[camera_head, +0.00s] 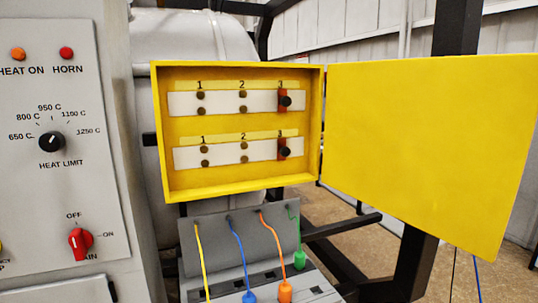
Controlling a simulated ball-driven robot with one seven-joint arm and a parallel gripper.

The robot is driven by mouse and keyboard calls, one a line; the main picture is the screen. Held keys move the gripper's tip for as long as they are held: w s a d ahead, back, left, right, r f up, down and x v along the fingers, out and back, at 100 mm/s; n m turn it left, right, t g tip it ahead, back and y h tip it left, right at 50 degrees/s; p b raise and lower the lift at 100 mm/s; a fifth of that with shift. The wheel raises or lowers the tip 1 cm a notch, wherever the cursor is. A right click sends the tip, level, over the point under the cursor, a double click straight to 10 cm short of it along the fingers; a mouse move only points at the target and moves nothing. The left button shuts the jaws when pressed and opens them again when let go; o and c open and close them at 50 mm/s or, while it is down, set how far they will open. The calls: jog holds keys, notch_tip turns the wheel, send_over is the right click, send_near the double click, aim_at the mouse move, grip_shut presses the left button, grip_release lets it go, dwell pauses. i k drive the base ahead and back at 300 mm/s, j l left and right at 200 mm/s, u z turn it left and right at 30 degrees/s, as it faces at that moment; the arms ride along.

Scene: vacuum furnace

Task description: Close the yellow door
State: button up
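The yellow door (425,150) stands wide open, swung out to the right of its yellow box (238,190). Its hinge side meets the right edge of the box. The box is open at the front and shows two white strips (222,102) with labels 1, 2 and 3. Each strip has brown terminals and a red piece with a black knob (285,101) at position 3. My gripper is not in view.
A grey control panel (60,190) with knobs and lights stands at the left. Below the box is a grey unit (240,235) with yellow, blue, orange and green cables. Dark frame bars (418,260) stand behind and below the door.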

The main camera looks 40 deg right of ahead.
aim_at(439, 146)
jog(key=l+u, duration=0.1)
jog(key=l, duration=0.4)
jog(key=l+u, duration=0.15)
jog(key=l, duration=0.35)
jog(key=l+u, duration=0.1)
jog(key=l, duration=0.35)
jog(key=k+l+u, duration=0.15)
jog(key=l, duration=0.35)
jog(key=k+l+u, duration=0.1)
jog(key=l, duration=0.35)
jog(key=k+l+u, duration=0.1)
jog(key=l, duration=0.35)
jog(key=k+l+u, duration=0.15)
jog(key=l, duration=0.35)
jog(key=k+l+u, duration=0.1)
jog(key=l, duration=0.35)
